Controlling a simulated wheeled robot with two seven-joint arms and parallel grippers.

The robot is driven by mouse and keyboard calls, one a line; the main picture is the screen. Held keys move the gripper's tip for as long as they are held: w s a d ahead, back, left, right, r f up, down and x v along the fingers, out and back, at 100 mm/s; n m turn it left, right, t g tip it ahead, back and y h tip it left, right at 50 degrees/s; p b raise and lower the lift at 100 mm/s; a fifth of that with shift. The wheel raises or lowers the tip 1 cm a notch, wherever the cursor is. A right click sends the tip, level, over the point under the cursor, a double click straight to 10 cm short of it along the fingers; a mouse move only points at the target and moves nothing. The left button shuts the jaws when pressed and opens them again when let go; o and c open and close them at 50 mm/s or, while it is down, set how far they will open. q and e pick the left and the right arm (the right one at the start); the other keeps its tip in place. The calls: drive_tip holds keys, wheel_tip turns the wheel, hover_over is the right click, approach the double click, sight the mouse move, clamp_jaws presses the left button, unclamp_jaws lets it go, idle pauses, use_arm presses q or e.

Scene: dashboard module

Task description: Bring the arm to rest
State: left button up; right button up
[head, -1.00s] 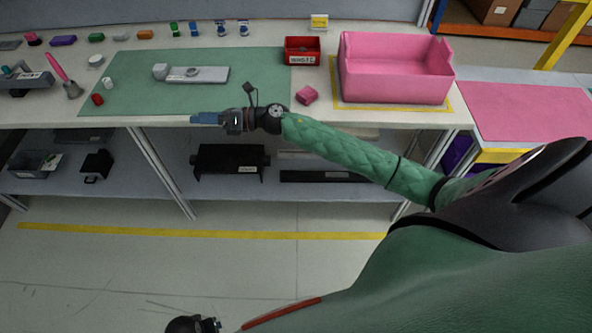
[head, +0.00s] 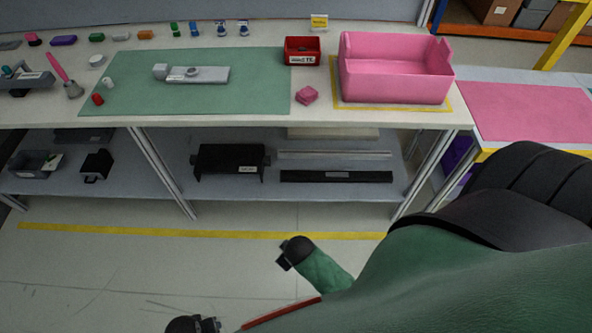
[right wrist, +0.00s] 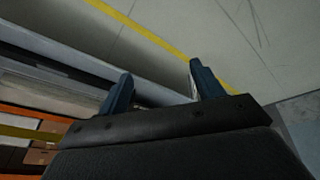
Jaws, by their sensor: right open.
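My right gripper (right wrist: 160,87) shows in the right wrist view with its two blue fingers apart and nothing between them. In the head view my right arm is drawn in over the floor in front of the bench, ending in a black joint; its fingers do not show there. A black part of mine is at the bottom edge of the head view, and no left gripper fingers are visible.
The floor (head: 130,270) in front is clear.

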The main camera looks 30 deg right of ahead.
drive_tip(key=s+a+f+m+g, duration=0.1)
drive_tip(key=s+f+g, duration=0.1)
drive_tip(key=s, duration=0.5)
drive_tip(key=shift+s+a+m+g+y, duration=0.3)
drive_tip(key=shift+a+g+y, duration=0.1)
